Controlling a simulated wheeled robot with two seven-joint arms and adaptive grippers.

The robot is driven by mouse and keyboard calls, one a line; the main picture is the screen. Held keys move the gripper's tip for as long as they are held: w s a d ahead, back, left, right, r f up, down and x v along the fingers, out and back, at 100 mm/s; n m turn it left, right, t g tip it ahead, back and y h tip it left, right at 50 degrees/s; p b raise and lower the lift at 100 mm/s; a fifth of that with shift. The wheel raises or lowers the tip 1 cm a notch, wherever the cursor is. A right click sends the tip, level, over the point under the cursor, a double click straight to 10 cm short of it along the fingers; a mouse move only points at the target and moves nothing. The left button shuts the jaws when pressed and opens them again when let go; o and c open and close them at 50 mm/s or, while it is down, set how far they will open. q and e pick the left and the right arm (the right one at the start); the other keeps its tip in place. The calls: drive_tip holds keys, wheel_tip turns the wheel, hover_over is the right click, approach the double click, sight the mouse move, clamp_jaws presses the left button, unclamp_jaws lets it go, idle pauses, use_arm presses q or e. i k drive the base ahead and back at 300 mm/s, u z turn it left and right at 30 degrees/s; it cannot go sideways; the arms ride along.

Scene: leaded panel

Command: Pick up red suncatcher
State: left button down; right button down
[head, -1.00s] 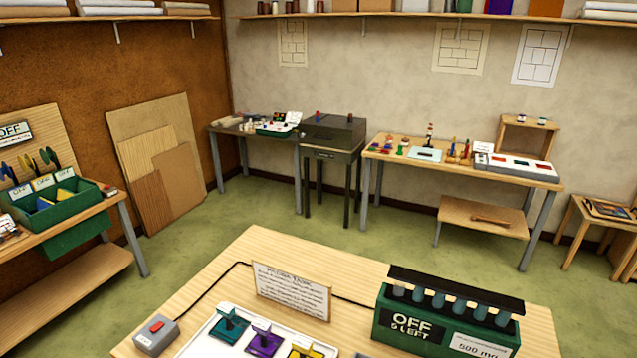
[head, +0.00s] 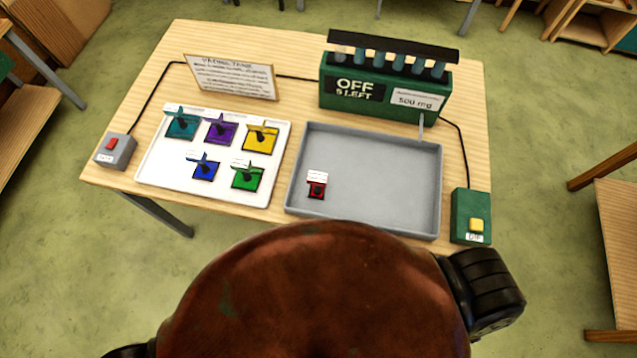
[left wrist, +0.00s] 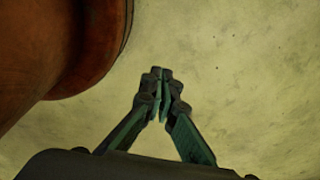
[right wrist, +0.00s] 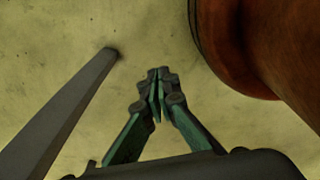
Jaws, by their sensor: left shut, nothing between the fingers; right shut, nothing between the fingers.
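The red suncatcher (head: 317,190) is small, with a white tag on top. It sits in the front left part of the grey tray (head: 412,222) on the table. My left gripper (left wrist: 162,72) shows only in the left wrist view, shut and empty over the floor beside my body. My right gripper (right wrist: 158,74) shows only in the right wrist view, also shut and empty over the floor. Neither gripper is near the tray in the head view.
A white tray (head: 150,177) left of the grey tray holds several coloured suncatchers. Behind stand a sign (head: 231,78) and a green box reading OFF (head: 330,88). A red-button box (head: 116,150) and a yellow-button box (head: 470,217) flank the trays. A grey leg (right wrist: 70,115) stands near my right gripper.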

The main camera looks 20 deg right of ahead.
sight(317, 180)
drive_tip(key=k, duration=0.5)
drive_tip(key=u, duration=1.8)
drive_tip(key=i, duration=1.65)
drive_tip(key=z, duration=2.9)
